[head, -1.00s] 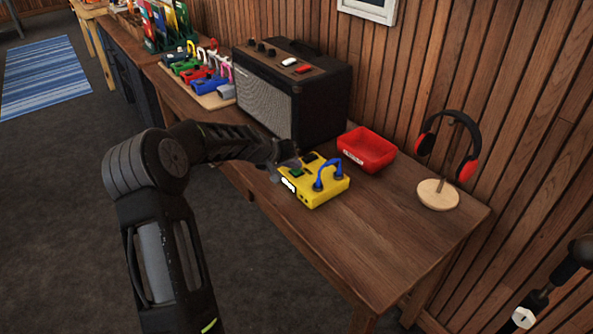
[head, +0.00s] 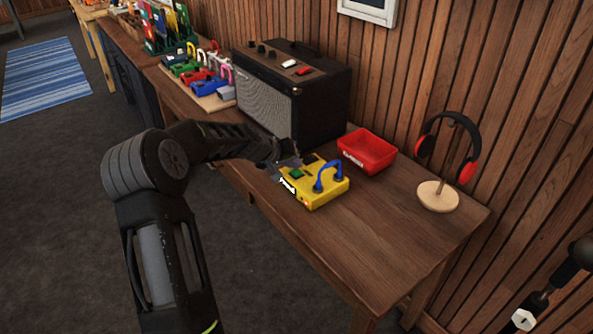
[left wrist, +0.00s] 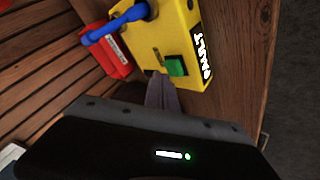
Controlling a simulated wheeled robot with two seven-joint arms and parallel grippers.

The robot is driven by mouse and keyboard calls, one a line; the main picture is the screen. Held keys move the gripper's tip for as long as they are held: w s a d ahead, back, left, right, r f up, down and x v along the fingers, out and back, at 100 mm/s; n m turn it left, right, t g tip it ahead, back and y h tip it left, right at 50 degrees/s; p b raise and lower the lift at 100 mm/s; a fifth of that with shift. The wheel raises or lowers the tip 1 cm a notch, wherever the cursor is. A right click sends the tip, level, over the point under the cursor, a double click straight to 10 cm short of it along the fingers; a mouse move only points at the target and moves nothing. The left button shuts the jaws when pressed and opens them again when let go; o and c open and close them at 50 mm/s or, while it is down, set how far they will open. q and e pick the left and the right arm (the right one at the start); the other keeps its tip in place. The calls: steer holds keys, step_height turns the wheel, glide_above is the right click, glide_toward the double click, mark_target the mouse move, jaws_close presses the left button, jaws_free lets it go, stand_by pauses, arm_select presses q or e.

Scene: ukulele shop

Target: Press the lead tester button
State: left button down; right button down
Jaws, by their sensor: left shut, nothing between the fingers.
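The lead tester is a yellow box (head: 325,194) on the wooden bench, with a blue lead (head: 327,170) arched between two sockets on top. Its green button (head: 296,174) faces up near the left side; the button also shows clearly in the left wrist view (left wrist: 176,66). A display (head: 288,185) on its side shows bright lettering, seeming to read FAULT in the left wrist view (left wrist: 207,57). My left gripper (head: 297,161) is shut and empty. In the left wrist view its fingertips (left wrist: 162,82) are close beside the button; contact cannot be told.
A red tray (head: 367,151) and headphones on a stand (head: 437,194) are right of the tester. A black amplifier (head: 290,92) stands behind it. The bench front (head: 390,240) is clear.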

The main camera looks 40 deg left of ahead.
mark_target(294, 173)
arm_select(q)
steer(key=shift+r, duration=0.25)
steer(key=shift+r+p, duration=1.3)
steer(key=shift+r, duration=1.2)
